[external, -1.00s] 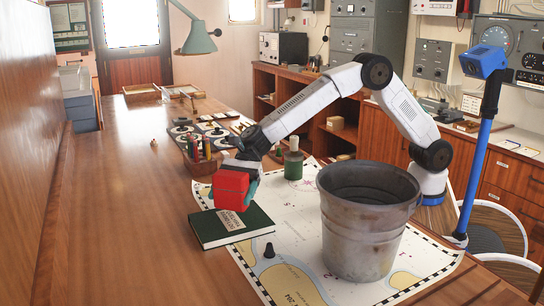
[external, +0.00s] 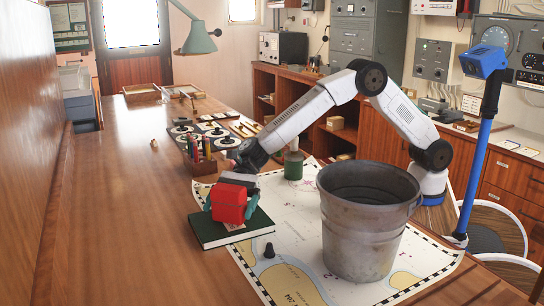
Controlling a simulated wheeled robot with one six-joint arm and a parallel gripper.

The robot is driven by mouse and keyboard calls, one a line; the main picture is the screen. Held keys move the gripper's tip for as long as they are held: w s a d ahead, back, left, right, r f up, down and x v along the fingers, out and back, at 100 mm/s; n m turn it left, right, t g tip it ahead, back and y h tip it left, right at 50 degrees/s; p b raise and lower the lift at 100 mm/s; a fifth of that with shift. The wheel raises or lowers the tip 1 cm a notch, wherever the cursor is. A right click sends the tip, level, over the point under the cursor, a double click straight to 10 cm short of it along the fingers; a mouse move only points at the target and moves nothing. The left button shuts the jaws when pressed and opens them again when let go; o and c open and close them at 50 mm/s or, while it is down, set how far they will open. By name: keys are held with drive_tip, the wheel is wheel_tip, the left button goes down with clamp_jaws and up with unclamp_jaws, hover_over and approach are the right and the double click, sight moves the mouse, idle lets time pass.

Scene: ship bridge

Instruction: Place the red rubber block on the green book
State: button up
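The red rubber block (external: 230,204) is over the middle of the green book (external: 210,234), low down, and appears to be on its cover or just above it. I cannot tell whether the two touch. The book lies flat and closed on the table, with its pale title label partly hidden by the block. My gripper (external: 230,203) points down around the block, with a teal finger showing at its left and right sides. Whether the fingers press on the block or stand slightly clear is too small to see.
A large metal bucket (external: 363,245) stands on the chart (external: 288,210), right of the book. A small dark cone-shaped piece (external: 269,250) sits in front of the book. A pencil holder (external: 201,166) and a green cylinder (external: 293,165) stand behind. The table's left side is clear.

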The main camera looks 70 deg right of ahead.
drive_tip(key=shift+r, duration=0.25)
drive_tip(key=v, duration=1.2)
drive_tip(key=shift+d+f, duration=0.1)
drive_tip(key=s+d+r+n+h, duration=0.3)
drive_tip(key=s+d+r+n, duration=0.2)
drive_tip(key=s+d, duration=0.45)
drive_tip(key=s+d+r+n+h, duration=0.2)
drive_tip(key=s+d+r+n, duration=0.4)
drive_tip(key=d, duration=0.7)
drive_tip(key=s+d+f+n+h, duration=0.3)
drive_tip(key=s+d+h, duration=0.1)
drive_tip(key=s+d, duration=0.7)
drive_tip(key=s+d+f+n+t+h, duration=0.1)
drive_tip(key=s+d+f+n+h, duration=0.3)
drive_tip(key=s+d, duration=0.8)
drive_tip(key=shift+s+d, duration=0.25)
drive_tip(key=shift+d, duration=0.1)
